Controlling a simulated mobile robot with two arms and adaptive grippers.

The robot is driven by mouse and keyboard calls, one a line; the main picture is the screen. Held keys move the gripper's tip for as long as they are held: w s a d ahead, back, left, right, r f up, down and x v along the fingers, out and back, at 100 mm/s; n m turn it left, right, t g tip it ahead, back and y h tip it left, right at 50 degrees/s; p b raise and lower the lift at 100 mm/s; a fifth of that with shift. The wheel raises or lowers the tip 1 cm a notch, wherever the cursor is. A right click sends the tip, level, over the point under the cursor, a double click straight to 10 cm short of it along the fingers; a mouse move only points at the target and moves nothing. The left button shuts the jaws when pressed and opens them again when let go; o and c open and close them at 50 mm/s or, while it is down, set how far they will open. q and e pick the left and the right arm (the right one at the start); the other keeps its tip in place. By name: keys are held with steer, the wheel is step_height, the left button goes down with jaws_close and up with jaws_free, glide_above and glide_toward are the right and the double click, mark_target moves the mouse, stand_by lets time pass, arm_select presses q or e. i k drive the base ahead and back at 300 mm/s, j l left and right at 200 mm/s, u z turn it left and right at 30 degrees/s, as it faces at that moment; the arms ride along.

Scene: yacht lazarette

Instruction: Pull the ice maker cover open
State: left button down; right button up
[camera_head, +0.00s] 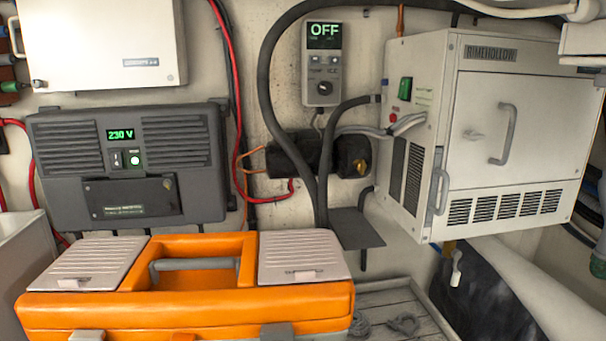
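The ice maker is most likely the white box (420,120) mounted on the wall at the right, labelled "RIMEHOLLOW". Its front cover (540,125) looks shut, lying flush with the front face. A curved grey vertical handle (504,134) stands out from the middle of the cover. A grey latch-like bracket (438,190) sits on the box's front left edge. Vent slots run below the cover. The box's left side carries a green switch (405,88) and a red button. Neither of my grippers is in view.
An orange toolbox (190,308) with grey lids fills the lower left. A dark grey unit (65,150) showing "230 V" and a white cabinet (100,40) hang behind it. A wall panel (322,65) reads "OFF". Black hoses run left of the ice maker. Open space lies before its cover.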

mark_target(537, 129)
steer(key=z, duration=1.35)
